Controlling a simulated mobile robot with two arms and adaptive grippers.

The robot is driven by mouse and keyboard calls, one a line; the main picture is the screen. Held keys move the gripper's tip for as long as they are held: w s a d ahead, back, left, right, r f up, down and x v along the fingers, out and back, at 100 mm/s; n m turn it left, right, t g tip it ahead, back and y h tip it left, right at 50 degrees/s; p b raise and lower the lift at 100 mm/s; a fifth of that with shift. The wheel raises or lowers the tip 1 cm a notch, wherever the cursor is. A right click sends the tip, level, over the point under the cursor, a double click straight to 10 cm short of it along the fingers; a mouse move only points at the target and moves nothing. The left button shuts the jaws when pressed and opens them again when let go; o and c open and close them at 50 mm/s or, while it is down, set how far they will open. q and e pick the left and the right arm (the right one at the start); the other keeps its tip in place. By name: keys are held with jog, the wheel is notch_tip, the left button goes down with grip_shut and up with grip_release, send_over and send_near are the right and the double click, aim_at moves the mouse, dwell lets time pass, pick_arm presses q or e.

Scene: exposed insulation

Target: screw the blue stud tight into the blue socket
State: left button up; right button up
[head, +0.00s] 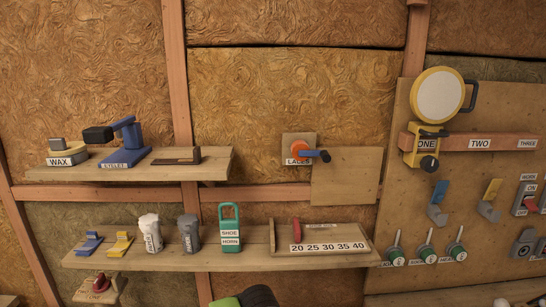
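I cannot make out a blue stud or a blue socket for certain in the head view. A blue press labelled EYELET (124,156) stands on the upper shelf. A blue lever-like piece (437,204) is on the right board. Neither of my grippers is recognisable in this view.
The lower shelf (130,262) also holds a yellow piece, white and grey bottles, a green SHOE HORN holder (230,228) and a numbered scale. An orange LACES crank (300,150) is on the wall. A green and dark object (248,298) is cut off at the bottom edge.

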pick_arm(q)
grip_shut()
jog(key=shift+p, duration=0.3)
dwell(0.5)
jog(key=shift+s+f, duration=0.15)
jog(key=shift+f, duration=0.05)
